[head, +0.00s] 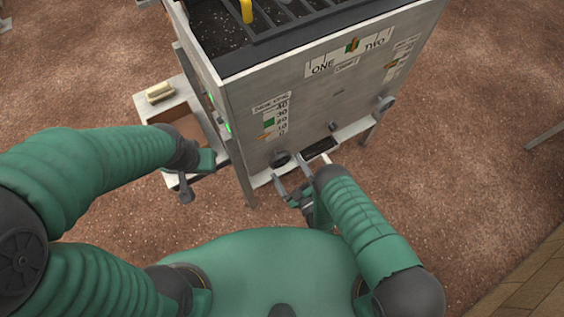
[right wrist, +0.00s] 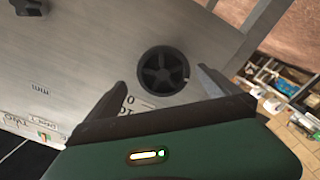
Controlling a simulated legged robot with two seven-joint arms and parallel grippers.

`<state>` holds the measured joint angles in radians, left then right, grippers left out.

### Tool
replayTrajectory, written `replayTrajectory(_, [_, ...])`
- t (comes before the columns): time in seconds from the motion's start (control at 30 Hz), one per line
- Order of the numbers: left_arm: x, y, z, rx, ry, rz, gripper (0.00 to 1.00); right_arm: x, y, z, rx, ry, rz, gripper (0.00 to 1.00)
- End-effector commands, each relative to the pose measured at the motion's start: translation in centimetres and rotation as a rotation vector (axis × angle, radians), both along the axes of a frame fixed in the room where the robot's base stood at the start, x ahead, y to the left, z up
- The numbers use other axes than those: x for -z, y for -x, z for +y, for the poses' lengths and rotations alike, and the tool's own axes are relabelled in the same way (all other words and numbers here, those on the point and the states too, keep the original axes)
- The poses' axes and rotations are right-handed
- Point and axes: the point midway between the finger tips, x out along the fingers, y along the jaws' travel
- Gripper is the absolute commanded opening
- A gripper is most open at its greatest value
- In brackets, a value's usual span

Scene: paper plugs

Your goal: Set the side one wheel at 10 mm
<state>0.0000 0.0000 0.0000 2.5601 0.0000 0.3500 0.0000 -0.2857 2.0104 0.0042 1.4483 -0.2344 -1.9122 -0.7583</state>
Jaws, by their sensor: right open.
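The side one wheel (head: 281,158) is a black round hand wheel low on the left of the machine's grey front panel. In the right wrist view the spoked wheel (right wrist: 163,72) lies ahead, between my fingertips. My right gripper (head: 292,172) is open just in front of the panel, with its fingers around the wheel's sides; contact cannot be told. The side one scale (head: 281,119) above the wheel is marked 0 to 40. An orange pointer (head: 263,136) appears near its low end, around 0 to 10; the exact reading is too small. My left gripper (head: 200,178) is left of the machine.
A pale tray (head: 142,104) with a brown inside and a cream block (head: 159,92) stands left of the machine, beyond my left gripper. A second knob (head: 384,103) sticks out at the panel's right.

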Motion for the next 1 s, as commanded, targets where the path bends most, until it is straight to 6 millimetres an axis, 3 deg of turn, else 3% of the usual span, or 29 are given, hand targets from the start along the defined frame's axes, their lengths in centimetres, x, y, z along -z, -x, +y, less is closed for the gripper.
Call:
replayTrajectory(0.03, [0.1,0.0,0.0,0.000,0.000,0.000,0.00,1.8,2.4,1.1,-0.023,-0.003,0.045,1.00])
replayTrajectory(0.5, [0.9,0.0,0.0,0.000,0.000,0.000,0.00,1.8,0.0,2.6,-0.025,-0.004,0.047,1.00])
replayTrajectory(0.77, [0.9,0.0,0.0,0.000,0.000,0.000,0.00,1.8,-0.3,2.8,-0.028,-0.003,0.047,1.00])
replayTrajectory(1.0, [0.9,0.0,0.0,0.000,0.000,0.000,0.00,1.6,-0.5,3.0,-0.030,-0.002,0.043,0.69])
